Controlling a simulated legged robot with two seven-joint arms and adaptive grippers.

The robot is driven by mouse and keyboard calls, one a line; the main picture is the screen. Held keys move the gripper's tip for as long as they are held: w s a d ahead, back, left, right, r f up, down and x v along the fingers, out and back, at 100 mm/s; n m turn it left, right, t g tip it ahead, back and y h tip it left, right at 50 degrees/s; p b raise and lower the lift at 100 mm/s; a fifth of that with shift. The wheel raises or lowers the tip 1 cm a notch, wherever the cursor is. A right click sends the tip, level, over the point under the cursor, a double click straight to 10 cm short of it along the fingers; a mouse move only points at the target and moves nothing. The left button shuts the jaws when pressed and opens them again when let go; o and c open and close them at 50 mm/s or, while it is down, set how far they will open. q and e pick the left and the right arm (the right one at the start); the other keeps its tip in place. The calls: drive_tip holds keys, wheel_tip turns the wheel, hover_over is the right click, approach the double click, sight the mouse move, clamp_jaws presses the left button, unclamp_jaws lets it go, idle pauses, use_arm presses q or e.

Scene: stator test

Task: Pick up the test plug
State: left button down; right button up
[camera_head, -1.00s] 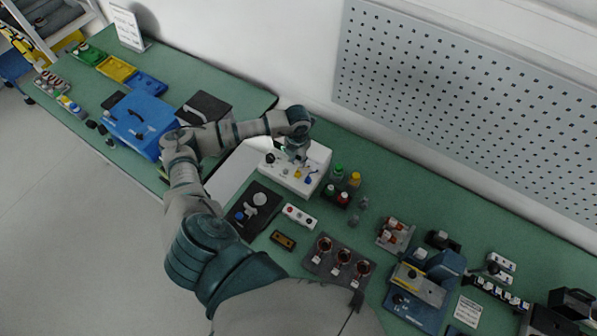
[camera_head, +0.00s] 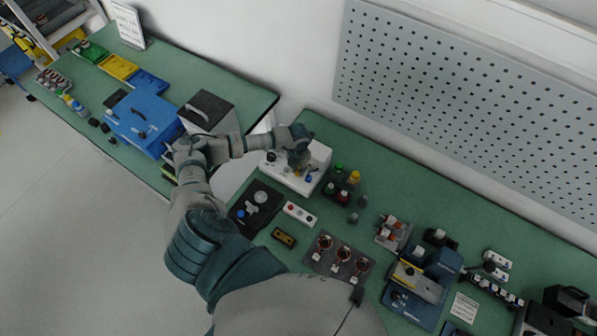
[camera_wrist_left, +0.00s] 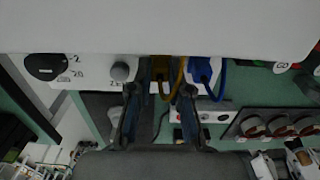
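A white tester box (camera_head: 318,158) stands on the green bench in the head view, below my left gripper (camera_head: 299,163). In the left wrist view its front panel carries a black dial (camera_wrist_left: 46,67) and a grey knob (camera_wrist_left: 122,71). A yellow plug (camera_wrist_left: 160,68) with a yellow cable and a blue plug (camera_wrist_left: 203,72) with a blue cable sit at the panel's lower edge. My left gripper (camera_wrist_left: 158,98) is open, its two fingers apart. The yellow plug lies between the fingertips in this view; contact cannot be told. The blue plug is near the right fingertip. My right gripper is not in view.
Small bottles (camera_head: 340,187) stand right of the tester. A black plate (camera_head: 258,206), a red-and-white button box (camera_head: 299,214) and copper coils on a dark plate (camera_head: 342,256) lie in front. A blue case (camera_head: 140,122) is on the left bench.

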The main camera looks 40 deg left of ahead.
sight(297, 171)
use_arm(q)
drive_tip(key=shift+a+r, duration=0.1)
idle(0.3)
drive_tip(key=shift+r+b, duration=0.3)
drive_tip(key=shift+r, duration=0.3)
drive_tip(key=shift+s+r+b, duration=0.2)
drive_tip(key=shift+r, duration=0.3)
drive_tip(key=shift+s+r+b, duration=0.15)
drive_tip(key=shift+r+b, duration=0.05)
drive_tip(key=shift+r, duration=0.3)
drive_tip(key=s+d+r+b, duration=0.1)
drive_tip(key=s+d+b, duration=0.2)
drive_tip(key=s, duration=1.2)
drive_tip(key=shift+d+r, duration=0.15)
drive_tip(key=shift+r, duration=0.15)
drive_tip(key=shift+r+b, duration=0.1)
drive_tip(key=shift+b, duration=0.2)
